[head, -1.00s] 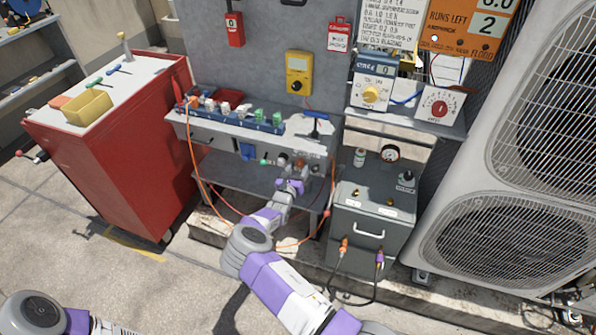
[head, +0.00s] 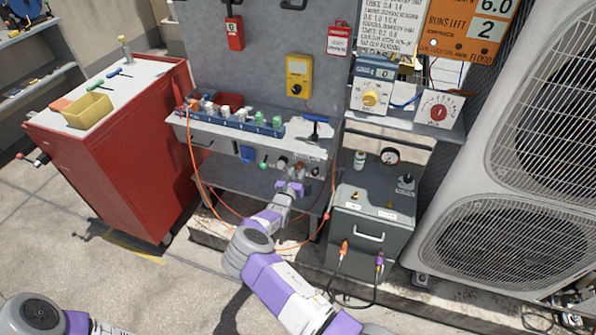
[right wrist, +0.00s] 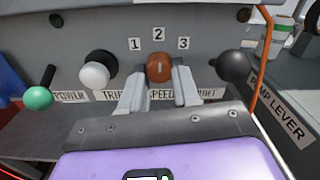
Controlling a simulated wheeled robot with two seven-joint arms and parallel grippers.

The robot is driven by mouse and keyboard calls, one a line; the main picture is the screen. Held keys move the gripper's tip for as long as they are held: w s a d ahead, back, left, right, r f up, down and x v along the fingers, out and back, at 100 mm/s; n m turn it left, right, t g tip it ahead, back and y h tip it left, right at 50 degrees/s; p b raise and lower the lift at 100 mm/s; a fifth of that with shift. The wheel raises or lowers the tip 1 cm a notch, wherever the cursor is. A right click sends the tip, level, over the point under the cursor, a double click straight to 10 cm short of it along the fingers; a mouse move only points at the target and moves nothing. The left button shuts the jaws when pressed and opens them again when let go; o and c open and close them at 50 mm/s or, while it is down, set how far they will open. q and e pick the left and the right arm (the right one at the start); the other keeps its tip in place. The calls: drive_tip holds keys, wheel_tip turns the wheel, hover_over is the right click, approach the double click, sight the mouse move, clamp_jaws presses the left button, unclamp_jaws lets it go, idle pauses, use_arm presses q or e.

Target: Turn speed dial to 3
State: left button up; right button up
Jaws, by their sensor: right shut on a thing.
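The speed dial (right wrist: 159,68) is a round brown knob on the grey panel in the right wrist view. The numbers 1 (right wrist: 135,44), 2 (right wrist: 158,34) and 3 (right wrist: 183,43) arc over it, with 2 straight above. My right gripper (right wrist: 159,82) is shut on the dial, one finger on each side. The fingers cover part of the SPEED label below. I cannot tell for sure which number the dial points to. In the head view my right gripper (head: 290,188) reaches the front of the workbench. My left gripper is out of view.
A white knob (right wrist: 98,69) and a green-tipped lever (right wrist: 39,97) sit left of the dial, a black ball knob (right wrist: 232,66) right. An orange cable (right wrist: 263,60) hangs farther right. A grey cabinet (head: 366,215) stands right of the bench, a red one (head: 115,155) left.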

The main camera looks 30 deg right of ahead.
drive_tip(key=m+p, duration=0.2)
drive_tip(key=m, duration=0.1)
drive_tip(key=shift+m+p, duration=0.3)
drive_tip(key=shift+m, duration=0.1)
drive_tip(key=shift+a+m+p, duration=0.1)
drive_tip(key=shift+m+p, duration=0.85)
drive_tip(key=shift+m, duration=1.25)
drive_tip(key=shift+f, duration=0.1)
drive_tip(key=o, duration=1.1)
drive_tip(key=shift+c, duration=0.2)
drive_tip(key=p+v, duration=0.2)
drive_tip(key=v, duration=0.5)
drive_tip(key=shift+a+p, duration=0.2)
drive_tip(key=shift+p, duration=0.1)
drive_tip(key=shift+s, duration=0.15)
